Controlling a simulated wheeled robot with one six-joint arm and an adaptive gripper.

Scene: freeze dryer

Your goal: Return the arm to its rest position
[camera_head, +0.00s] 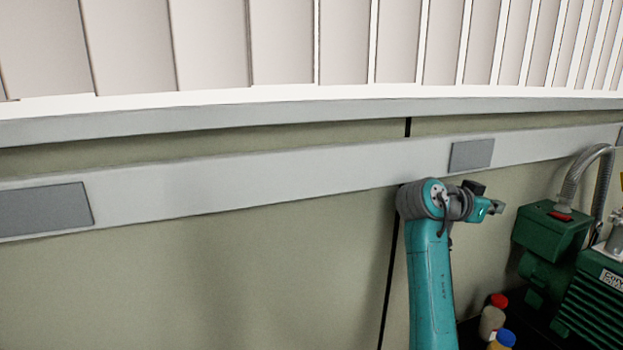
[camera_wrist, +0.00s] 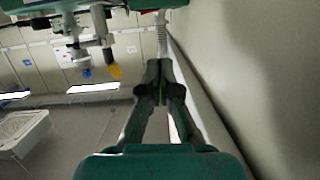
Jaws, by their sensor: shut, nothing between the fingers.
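My teal arm rises at the lower right of the head view and bends at its top. My gripper (camera_head: 497,207) is at its end, pointing right, in front of the pale wall and left of the green pump. In the wrist view my gripper (camera_wrist: 158,75) has its two dark fingers together at the tips. It is shut and holds nothing.
A green vacuum pump (camera_head: 548,236) with a grey hose (camera_head: 584,172) stands at the right. Bottles with a red cap (camera_head: 498,301) and a blue cap (camera_head: 505,338) stand below. A wall (camera_head: 250,250) with a pale rail (camera_head: 270,170) runs behind. The wrist view shows a hose (camera_wrist: 161,38) beyond the fingertips.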

